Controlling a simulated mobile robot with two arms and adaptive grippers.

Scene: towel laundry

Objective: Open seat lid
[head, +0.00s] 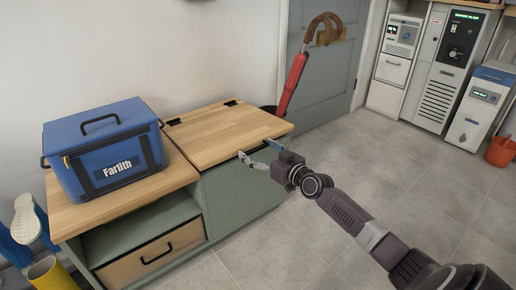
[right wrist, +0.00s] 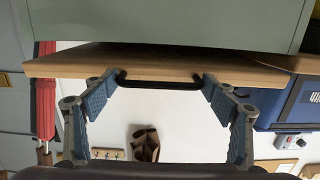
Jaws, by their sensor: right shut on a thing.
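The wooden seat lid (head: 222,132) lies flat on the right part of the green bench cabinet (head: 238,192), with two dark hinges along its back edge. My right gripper (head: 260,153) is at the lid's front edge. In the right wrist view, its two blue-padded fingers (right wrist: 160,84) are at the two ends of a black handle (right wrist: 158,84) on the edge of the wooden lid (right wrist: 155,64), and are shut on it. In the head view the fingers hide most of the handle. My left gripper is not in view.
A blue cooler box (head: 105,150) stands on the bench left of the lid. A drawer (head: 150,258) sits in the lower left of the bench. Grey floor (head: 330,215) is open in front.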

